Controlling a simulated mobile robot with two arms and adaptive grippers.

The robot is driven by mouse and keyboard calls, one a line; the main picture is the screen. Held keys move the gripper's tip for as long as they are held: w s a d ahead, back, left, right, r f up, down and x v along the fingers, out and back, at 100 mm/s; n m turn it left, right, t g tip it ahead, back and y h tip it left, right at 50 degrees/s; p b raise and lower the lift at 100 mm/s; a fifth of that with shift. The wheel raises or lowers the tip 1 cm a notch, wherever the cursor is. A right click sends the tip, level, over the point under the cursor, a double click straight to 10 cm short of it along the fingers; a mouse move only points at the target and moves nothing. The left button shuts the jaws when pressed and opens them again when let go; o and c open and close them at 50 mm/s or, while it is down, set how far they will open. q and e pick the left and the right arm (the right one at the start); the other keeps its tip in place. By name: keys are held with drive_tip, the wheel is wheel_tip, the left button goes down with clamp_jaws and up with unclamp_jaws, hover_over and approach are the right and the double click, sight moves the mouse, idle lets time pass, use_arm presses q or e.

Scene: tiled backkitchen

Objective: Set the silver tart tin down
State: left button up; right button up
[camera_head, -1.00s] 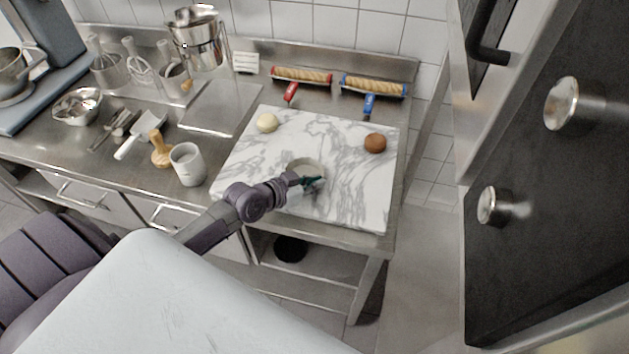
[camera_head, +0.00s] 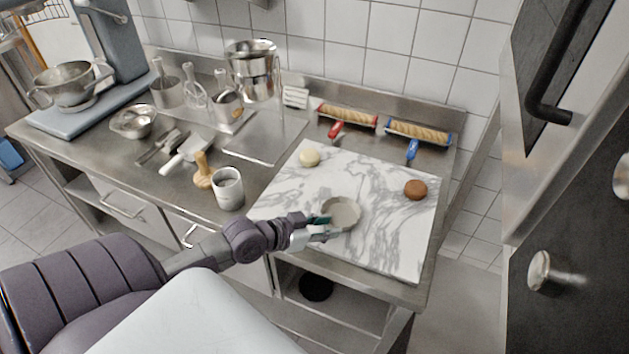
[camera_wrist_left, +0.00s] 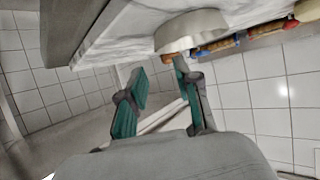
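The silver tart tin (camera_head: 341,212), a shallow round dish, appears to rest on the white marble board (camera_head: 375,245), left of its middle. It also shows at the top of the left wrist view (camera_wrist_left: 192,32), beyond the fingertips. My left gripper (camera_head: 325,228) is at the tin's near left side, low over the board. In the left wrist view its two teal fingers (camera_wrist_left: 158,80) stand apart with nothing between them. One fingertip is close to the tin's edge; whether it touches I cannot tell. My right gripper is not in view.
A pale ball (camera_head: 310,158) and a brown ball (camera_head: 415,189) lie on the board. Red-handled (camera_head: 346,117) and blue-handled (camera_head: 418,132) rolling pins lie behind it. A white mug (camera_head: 228,188) and wooden tool (camera_head: 203,172) stand left.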

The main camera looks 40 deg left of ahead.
use_arm(q)
drive_tip(key=shift+v, duration=2.05)
